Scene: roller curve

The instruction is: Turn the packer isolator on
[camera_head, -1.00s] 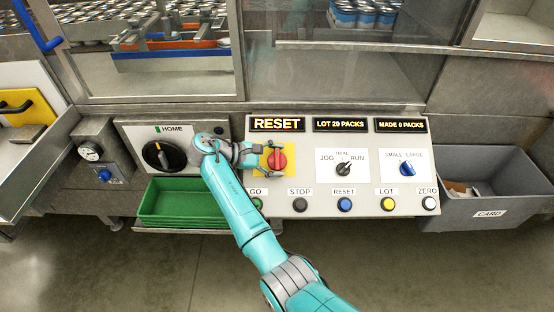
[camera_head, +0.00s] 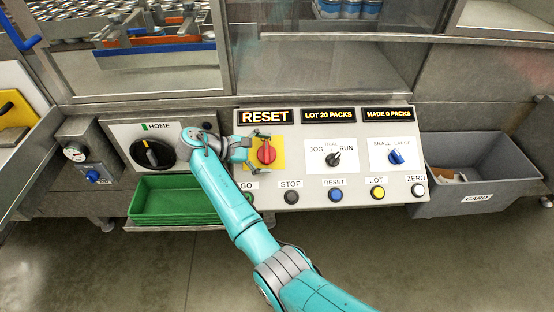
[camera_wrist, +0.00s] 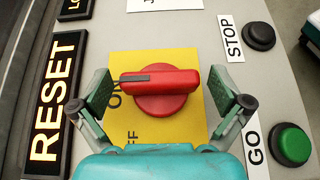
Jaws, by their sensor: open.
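The packer isolator is a red rotary knob (camera_head: 266,153) on a yellow plate (camera_wrist: 180,60) at the left of the sloping control panel. In the wrist view the knob's red handle (camera_wrist: 170,82) lies crosswise. Its dark-marked end points left, beside the partly covered ON lettering. The OFF lettering (camera_wrist: 133,138) is lower on the plate and partly covered. My gripper (camera_wrist: 158,88) is open, with one finger beyond each end of the handle. Small gaps show between both pads and the handle. In the head view my gripper (camera_head: 262,152) reaches the knob from the left.
The RESET display (camera_head: 265,116) is above the plate. The GO button (camera_wrist: 291,144) and STOP button (camera_wrist: 259,36) are close to my right finger. A black HOME rotary switch (camera_head: 152,154), green trays (camera_head: 175,203) and a grey card bin (camera_head: 490,185) flank the panel.

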